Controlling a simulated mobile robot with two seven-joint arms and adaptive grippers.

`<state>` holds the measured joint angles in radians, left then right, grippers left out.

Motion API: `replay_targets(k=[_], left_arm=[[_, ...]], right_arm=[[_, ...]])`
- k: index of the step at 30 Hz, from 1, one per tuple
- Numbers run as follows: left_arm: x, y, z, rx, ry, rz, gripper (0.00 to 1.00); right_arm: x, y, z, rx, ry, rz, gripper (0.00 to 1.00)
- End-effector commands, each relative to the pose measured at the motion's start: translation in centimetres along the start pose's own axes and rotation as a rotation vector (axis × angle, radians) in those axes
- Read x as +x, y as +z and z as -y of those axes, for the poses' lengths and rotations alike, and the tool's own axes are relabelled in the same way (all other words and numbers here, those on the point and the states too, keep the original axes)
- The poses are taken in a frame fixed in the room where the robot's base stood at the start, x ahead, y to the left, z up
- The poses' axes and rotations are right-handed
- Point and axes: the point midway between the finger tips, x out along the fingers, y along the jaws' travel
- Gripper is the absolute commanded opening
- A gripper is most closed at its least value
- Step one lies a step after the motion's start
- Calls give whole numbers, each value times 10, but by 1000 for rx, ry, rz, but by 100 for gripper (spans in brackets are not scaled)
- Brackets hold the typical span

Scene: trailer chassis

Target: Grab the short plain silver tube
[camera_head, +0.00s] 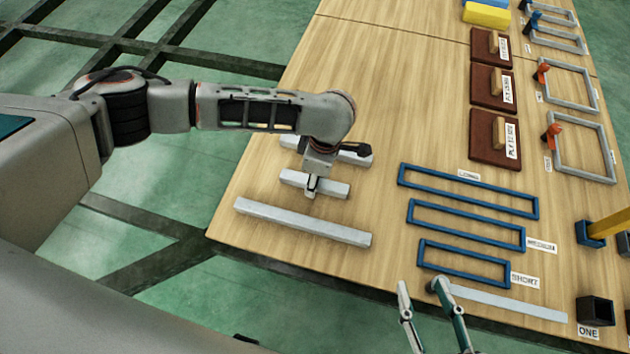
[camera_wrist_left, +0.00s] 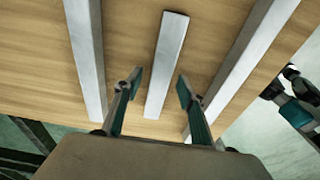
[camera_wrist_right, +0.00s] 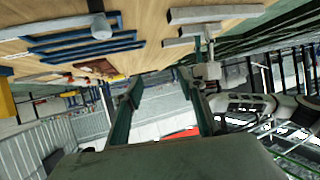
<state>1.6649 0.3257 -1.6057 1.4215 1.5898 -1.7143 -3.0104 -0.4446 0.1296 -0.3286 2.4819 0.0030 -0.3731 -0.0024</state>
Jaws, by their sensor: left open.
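The short plain silver tube (camera_head: 330,189) lies on the wooden table between two longer silver tubes. My left gripper (camera_head: 312,186) points down over its middle, and the finger tips are hard to make out in the head view. In the left wrist view the short tube (camera_wrist_left: 165,60) runs between the two open fingers of my left gripper (camera_wrist_left: 159,87), with a gap on each side. I cannot tell how far above it the tips are. My right gripper (camera_head: 425,290) is open and empty near the front table edge; it also shows in the right wrist view (camera_wrist_right: 158,92).
A long silver tube (camera_head: 300,222) lies nearer the front edge, and another tube (camera_head: 355,156) lies behind, partly hidden by my arm. Blue frames (camera_head: 465,262) labelled by length stand to the right. One more silver tube (camera_head: 510,303) lies near my right gripper.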

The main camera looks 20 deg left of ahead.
Motion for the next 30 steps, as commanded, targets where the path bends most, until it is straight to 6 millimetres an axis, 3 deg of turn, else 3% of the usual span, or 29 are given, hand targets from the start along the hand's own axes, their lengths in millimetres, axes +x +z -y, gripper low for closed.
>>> replay_targets(k=[1,6,15,19,26,30], left_arm=[[-2,0,-1,0,2,0,40],[-1,0,0,0,1,0,0],[-2,0,0,0,1,0,0],[-12,-2,-2,0,5,-1,0],[-66,-8,-6,0,19,0,0],[-107,-12,-6,-2,22,1,0]], right_arm=[[0,0,0,-2,-1,0,40],[-1,4,0,-5,-1,9,40],[-2,9,-1,-9,0,22,40],[-3,4,-2,-16,2,12,40],[-3,-3,-10,-64,16,13,40],[-13,27,-23,-117,31,91,40]])
